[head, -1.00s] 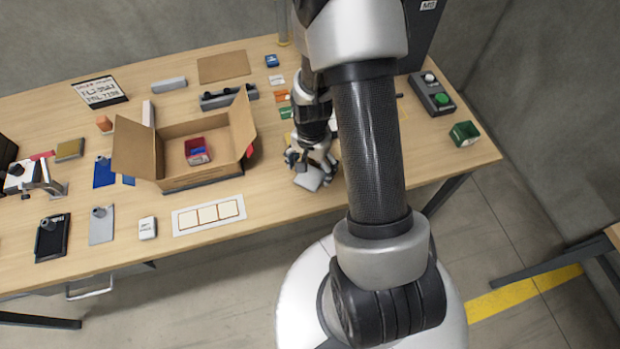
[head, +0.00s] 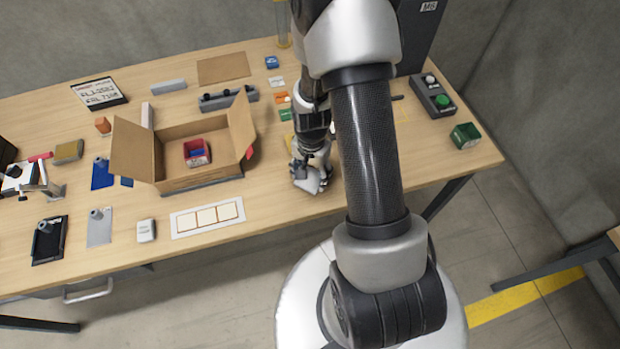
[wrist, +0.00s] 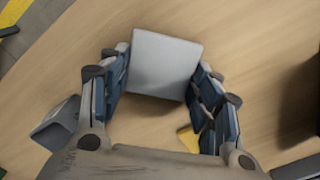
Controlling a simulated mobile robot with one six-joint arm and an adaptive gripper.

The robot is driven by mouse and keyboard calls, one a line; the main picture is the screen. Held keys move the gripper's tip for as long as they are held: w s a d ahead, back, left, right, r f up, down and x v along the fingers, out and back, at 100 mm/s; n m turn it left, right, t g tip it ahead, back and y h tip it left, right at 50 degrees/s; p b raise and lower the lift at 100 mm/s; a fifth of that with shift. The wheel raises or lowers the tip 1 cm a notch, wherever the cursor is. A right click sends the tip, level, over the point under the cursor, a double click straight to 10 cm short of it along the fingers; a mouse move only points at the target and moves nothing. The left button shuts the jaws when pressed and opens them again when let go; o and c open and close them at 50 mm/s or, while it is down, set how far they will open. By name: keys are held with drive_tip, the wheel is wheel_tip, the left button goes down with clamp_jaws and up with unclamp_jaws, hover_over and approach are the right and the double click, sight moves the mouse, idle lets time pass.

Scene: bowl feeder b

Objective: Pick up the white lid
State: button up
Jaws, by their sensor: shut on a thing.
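The white lid (wrist: 163,66) shows in the wrist view as a pale, square plate between the two fingers of my gripper (wrist: 158,95). The fingers close on its left and right sides. In the head view my gripper (head: 311,172) is low over the table, right of the cardboard box, and the lid (head: 311,184) shows at its fingertips, tilted. Part of the lid is hidden by the gripper. I cannot tell for sure whether it is clear of the table.
An open cardboard box (head: 203,180) holding a red bin (head: 197,153) stands to the left. A white plate with three squares (head: 208,216) lies in front of it. A button box (head: 433,95) and a green bin (head: 464,135) are at the right. The table's front edge is close.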

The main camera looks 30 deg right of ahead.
sight(311, 177)
wheel_tip(311, 177, up, 20)
drive_tip(key=p, duration=0.6)
